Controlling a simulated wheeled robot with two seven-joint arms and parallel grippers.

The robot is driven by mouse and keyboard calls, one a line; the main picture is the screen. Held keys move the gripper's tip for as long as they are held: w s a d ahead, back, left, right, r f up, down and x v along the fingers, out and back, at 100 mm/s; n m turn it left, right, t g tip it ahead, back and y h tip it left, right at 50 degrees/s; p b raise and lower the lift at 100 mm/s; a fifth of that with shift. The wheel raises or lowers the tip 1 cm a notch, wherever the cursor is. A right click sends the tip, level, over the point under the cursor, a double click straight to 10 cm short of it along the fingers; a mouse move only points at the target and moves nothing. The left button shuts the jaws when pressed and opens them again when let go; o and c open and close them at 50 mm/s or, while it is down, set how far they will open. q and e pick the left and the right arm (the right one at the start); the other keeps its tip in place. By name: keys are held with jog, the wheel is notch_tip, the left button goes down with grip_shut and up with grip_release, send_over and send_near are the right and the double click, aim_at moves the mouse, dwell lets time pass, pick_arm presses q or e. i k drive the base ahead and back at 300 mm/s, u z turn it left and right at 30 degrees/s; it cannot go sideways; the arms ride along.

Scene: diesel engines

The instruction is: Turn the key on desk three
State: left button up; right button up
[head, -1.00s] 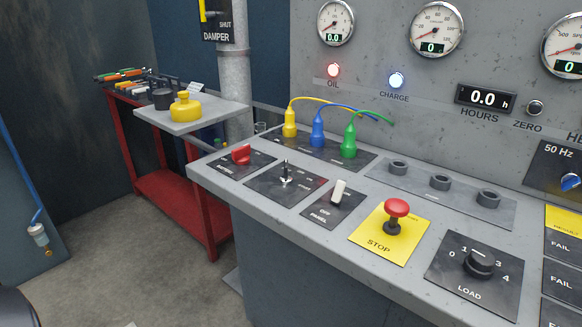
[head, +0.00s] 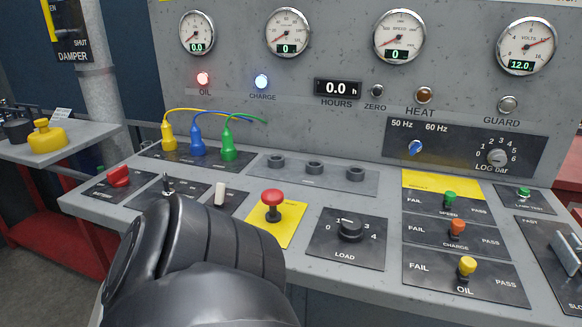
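A small silver key (head: 168,183) stands in a dark switch plate (head: 150,192) on the left part of the grey desk (head: 105,205). The plate's lower right is covered by a black link of my own arm, which rises from the bottom of the view. The key's top shows just above that link. Its exact turn position is too small to tell. I see no desk number. Neither of my grippers shows, so I cannot tell where they are relative to the key.
A red switch (head: 119,176) is left of the key, and a white toggle (head: 219,194) is right of it. A red stop button (head: 272,203) and black load knob (head: 350,229) are further right. Cabled plugs (head: 197,141) stand behind. A side shelf (head: 85,142) holds a yellow can (head: 46,137).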

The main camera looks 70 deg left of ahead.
aim_at(167, 191)
jog(key=z, duration=0.45)
jog(key=k, duration=1.15)
jog(key=u, duration=1.6)
